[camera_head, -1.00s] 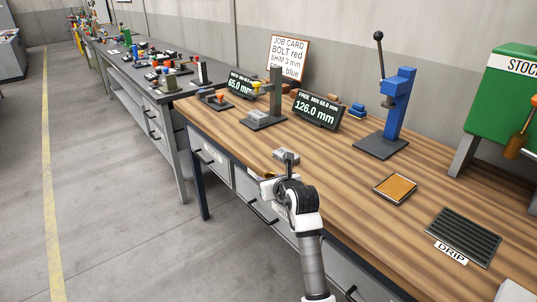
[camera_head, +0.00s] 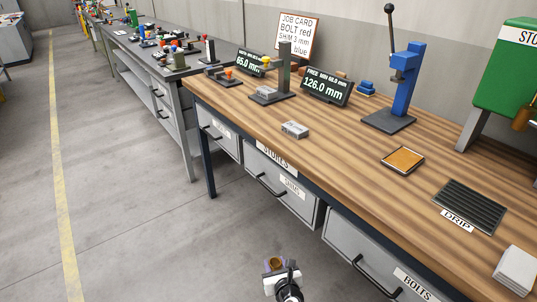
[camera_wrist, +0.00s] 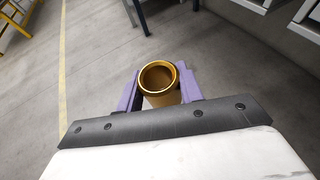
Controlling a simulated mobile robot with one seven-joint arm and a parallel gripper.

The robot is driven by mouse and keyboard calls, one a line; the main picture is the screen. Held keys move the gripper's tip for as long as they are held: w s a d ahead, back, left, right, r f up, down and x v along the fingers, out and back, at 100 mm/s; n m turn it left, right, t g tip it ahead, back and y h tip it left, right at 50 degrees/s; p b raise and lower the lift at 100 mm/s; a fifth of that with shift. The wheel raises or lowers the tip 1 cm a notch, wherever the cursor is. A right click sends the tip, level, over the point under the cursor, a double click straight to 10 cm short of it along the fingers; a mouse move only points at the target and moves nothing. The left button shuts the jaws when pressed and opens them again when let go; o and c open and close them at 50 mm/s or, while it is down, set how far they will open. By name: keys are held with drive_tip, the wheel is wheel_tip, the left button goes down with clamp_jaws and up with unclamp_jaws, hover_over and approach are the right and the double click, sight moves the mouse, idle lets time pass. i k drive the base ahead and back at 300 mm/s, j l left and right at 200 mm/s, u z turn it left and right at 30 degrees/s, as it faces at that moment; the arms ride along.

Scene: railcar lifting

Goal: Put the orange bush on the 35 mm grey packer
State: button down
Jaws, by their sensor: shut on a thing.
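My gripper (camera_head: 275,267) is in front of the bench, over the floor and beside the drawer fronts. Its purple fingers (camera_wrist: 160,88) are shut on the orange bush (camera_wrist: 160,82), a gold-orange hollow cylinder with its open end showing. The bush also shows small in the head view (camera_head: 277,262). A small grey block (camera_head: 295,129), which looks like the grey packer, lies on the wooden bench top near its front edge, well apart from my gripper. Its size marking is too small to read. Another grey block (camera_head: 268,93) sits on the gauge stand.
The wooden bench (camera_head: 340,145) has drawers below. A blue press (camera_head: 400,88), an orange pad (camera_head: 402,159), a drip grate (camera_head: 469,207) and a pale block (camera_head: 516,268) stand on it. The bench top around the small grey block is clear. The floor to the left is free.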

sight(266, 89)
drive_tip(key=i+j, duration=0.25)
drive_tip(key=j, duration=0.35)
drive_tip(key=i+j, duration=0.25)
drive_tip(key=j, duration=0.35)
drive_tip(key=i+j, duration=0.25)
drive_tip(key=j, duration=0.35)
drive_tip(key=i+j, duration=0.25)
drive_tip(key=j, duration=0.35)
drive_tip(key=i+j, duration=0.25)
drive_tip(key=j, duration=0.35)
drive_tip(key=i+j+z, duration=0.1)
drive_tip(key=i+j, duration=0.15)
drive_tip(key=j, duration=0.35)
drive_tip(key=i+j, duration=0.2)
drive_tip(key=j, duration=0.45)
drive_tip(key=i+j, duration=0.25)
drive_tip(key=j, duration=0.35)
drive_tip(key=j+z, duration=0.1)
drive_tip(key=z, duration=0.95)
